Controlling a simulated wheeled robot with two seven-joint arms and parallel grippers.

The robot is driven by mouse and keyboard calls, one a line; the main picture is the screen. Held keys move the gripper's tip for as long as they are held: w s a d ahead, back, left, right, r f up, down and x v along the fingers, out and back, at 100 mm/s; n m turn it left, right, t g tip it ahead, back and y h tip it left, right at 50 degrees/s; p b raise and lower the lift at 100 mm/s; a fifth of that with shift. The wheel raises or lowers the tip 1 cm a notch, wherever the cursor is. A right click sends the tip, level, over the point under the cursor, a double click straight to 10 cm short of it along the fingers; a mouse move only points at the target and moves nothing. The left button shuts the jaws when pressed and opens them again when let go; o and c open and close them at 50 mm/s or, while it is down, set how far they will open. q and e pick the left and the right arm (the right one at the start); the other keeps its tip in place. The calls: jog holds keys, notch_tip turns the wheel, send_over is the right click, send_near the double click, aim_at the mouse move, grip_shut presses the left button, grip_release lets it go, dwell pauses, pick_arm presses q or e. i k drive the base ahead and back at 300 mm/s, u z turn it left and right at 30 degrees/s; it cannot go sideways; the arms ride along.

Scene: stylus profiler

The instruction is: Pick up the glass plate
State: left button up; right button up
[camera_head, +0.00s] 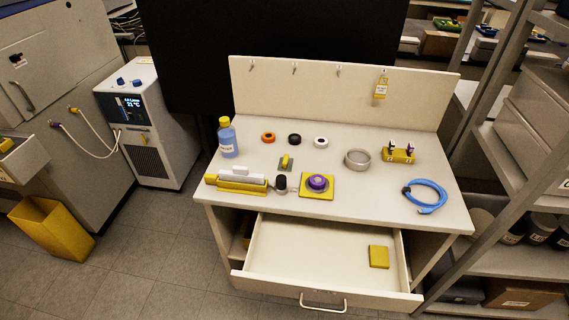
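I cannot clearly make out a glass plate. A small grey flat piece with a yellow part on it (286,162) lies in the middle of the white table (240,140); I cannot tell if it is glass. A yellow square plate (325,192) with a purple round piece (318,182) on it sits near the front edge. A small yellow block (379,257) lies in the open drawer (310,258), toward its right side. Neither of my grippers is in view.
A blue bottle (228,140), a yellow-and-white device (238,180), a black-topped cylinder (281,184), a metal ring (357,159), a yellow holder (398,153) and a blue cable coil (427,195) stand around the tabletop. The open drawer juts out in front. Shelving (510,215) is close on the right.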

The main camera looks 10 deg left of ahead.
aim_at(286, 162)
jog(key=k, duration=0.35)
jog(key=u, duration=1.15)
jog(key=i, duration=1.1)
jog(key=z, duration=1.2)
